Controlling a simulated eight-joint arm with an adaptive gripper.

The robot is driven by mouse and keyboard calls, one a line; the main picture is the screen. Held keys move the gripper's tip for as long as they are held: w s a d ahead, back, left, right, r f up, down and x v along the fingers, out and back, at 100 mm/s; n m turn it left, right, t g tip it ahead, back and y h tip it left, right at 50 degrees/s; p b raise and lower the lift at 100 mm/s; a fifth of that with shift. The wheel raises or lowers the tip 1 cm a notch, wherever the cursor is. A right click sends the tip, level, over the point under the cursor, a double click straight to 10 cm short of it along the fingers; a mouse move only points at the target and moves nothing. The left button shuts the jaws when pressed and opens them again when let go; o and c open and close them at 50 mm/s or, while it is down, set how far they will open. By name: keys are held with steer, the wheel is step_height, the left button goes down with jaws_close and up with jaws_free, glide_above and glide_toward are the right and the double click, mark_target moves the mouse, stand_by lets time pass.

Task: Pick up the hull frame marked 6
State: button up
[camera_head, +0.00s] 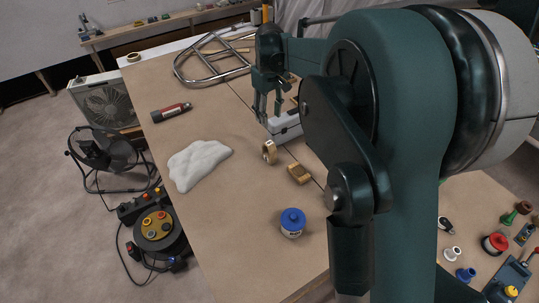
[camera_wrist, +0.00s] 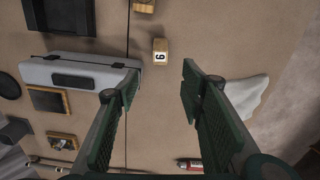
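The hull frame (camera_head: 269,152) looks like a small pale wooden ring standing on edge on the table. In the wrist view the hull frame (camera_wrist: 160,46) is seen from above as a narrow wooden block. Its white label bears one digit, a 6 or 9 depending on which way up it is read. My gripper (camera_head: 266,114) hangs behind the frame in the head view, pointing down. In the wrist view my gripper (camera_wrist: 157,84) is open and empty, fingers wide apart. The frame lies just beyond the fingertips, roughly in line with the gap, untouched.
A grey case (camera_wrist: 75,70) lies close to the left of the frame in the wrist view. A brown wooden block (camera_head: 298,173) and a blue-capped jar (camera_head: 292,222) stand nearer the head camera. A white lumpy cloth (camera_head: 197,165) lies left. Bare table surrounds the frame.

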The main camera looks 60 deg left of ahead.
mark_target(270, 143)
step_height(270, 143, down, 14)
steer(key=shift+f, duration=0.1)
steer(key=shift+f, duration=1.2)
steer(key=shift+f, duration=0.1)
steer(key=shift+a+f+b, duration=0.1)
steer(key=shift+f+b, duration=0.2)
steer(key=shift+f, duration=2.2)
steer(key=shift+c, duration=0.2)
steer(key=c, duration=1)
